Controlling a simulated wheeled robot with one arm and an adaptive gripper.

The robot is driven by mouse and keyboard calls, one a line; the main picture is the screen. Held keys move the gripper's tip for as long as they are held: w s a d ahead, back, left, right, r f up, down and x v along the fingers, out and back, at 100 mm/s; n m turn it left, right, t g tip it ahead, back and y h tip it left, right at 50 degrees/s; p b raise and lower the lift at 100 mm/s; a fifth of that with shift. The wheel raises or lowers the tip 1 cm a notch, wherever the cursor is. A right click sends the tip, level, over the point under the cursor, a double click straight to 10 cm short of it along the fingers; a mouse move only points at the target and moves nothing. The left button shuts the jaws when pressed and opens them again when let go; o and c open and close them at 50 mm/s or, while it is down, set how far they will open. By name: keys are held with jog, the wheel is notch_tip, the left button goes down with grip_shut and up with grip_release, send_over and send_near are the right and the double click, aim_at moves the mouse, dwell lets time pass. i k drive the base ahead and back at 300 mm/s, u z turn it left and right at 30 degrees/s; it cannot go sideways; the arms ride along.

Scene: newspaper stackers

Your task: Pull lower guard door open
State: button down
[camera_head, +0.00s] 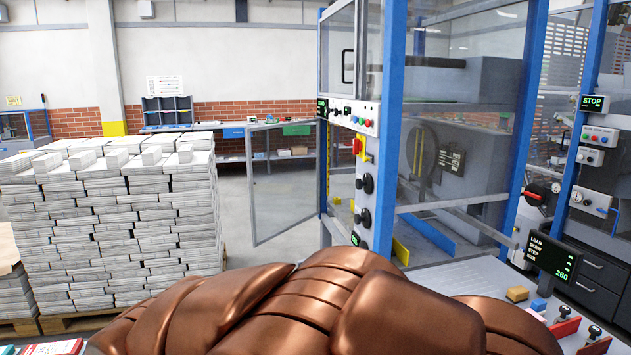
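The lower guard door (284,182) is a clear panel in a thin grey frame. It stands swung out to the left of the blue-framed machine (393,120), with its right edge at the machine's front post. Floor and a back bench show through and around it. My gripper is not in view, and nothing is seen touching the door.
Tall newspaper stacks (120,225) on pallets fill the left. A control column (363,185) with knobs and buttons stands right of the door. A console table (450,279) with a display (552,257) is at right. Floor shows between stacks and door. My copper-coloured body hides the lower middle.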

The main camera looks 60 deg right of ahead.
aim_at(255, 243)
jog(key=z, duration=1.65)
jog(key=i, duration=2.45)
jog(key=u, duration=0.85)
